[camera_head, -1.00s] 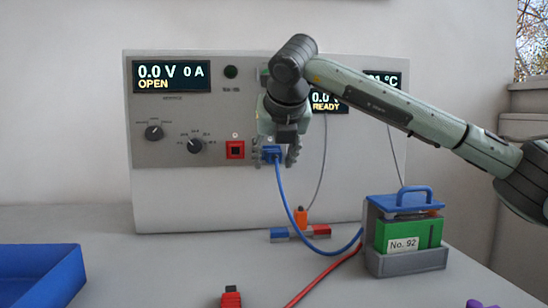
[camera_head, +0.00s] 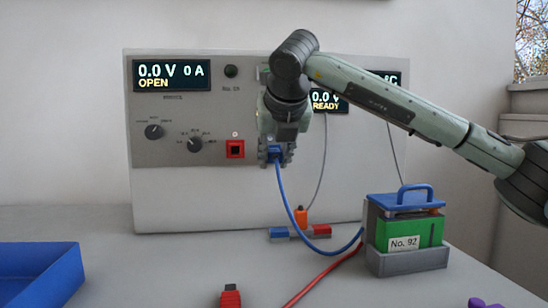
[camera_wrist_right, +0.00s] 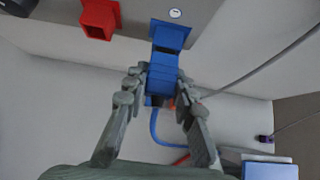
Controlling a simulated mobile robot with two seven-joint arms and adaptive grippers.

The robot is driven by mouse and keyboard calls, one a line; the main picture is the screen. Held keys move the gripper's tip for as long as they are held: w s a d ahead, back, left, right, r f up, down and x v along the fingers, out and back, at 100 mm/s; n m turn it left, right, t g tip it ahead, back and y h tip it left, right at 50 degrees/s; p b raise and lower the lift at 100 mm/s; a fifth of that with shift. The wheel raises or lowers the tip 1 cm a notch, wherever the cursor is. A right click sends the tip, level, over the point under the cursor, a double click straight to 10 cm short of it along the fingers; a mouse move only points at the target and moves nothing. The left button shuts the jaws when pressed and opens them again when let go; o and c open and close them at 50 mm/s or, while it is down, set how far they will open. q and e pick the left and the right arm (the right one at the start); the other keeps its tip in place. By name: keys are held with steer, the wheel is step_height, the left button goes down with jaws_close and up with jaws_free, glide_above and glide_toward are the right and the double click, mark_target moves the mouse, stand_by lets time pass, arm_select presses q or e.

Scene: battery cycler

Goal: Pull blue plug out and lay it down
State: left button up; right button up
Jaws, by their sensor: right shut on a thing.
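The blue plug (camera_head: 274,152) is at the front of the cycler panel, to the right of the red socket (camera_head: 235,149). My right gripper (camera_head: 275,156) is shut on it. In the right wrist view the fingers (camera_wrist_right: 160,90) close on both sides of the blue plug (camera_wrist_right: 163,76), whose far end meets the blue socket (camera_wrist_right: 170,35) on the panel. The blue cable (camera_head: 290,205) hangs from the plug and curves right toward the battery holder. My left gripper is not in view.
A red plug (camera_head: 230,296) lies on the table at the front. A blue tray (camera_head: 62,275) stands at the left. The green battery (camera_head: 408,232) sits in a grey holder at the right. An orange connector (camera_head: 300,215) is near the panel foot. The left middle table is clear.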

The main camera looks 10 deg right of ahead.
steer(key=shift+s+b, duration=1.65)
steer(key=shift+s, duration=0.85)
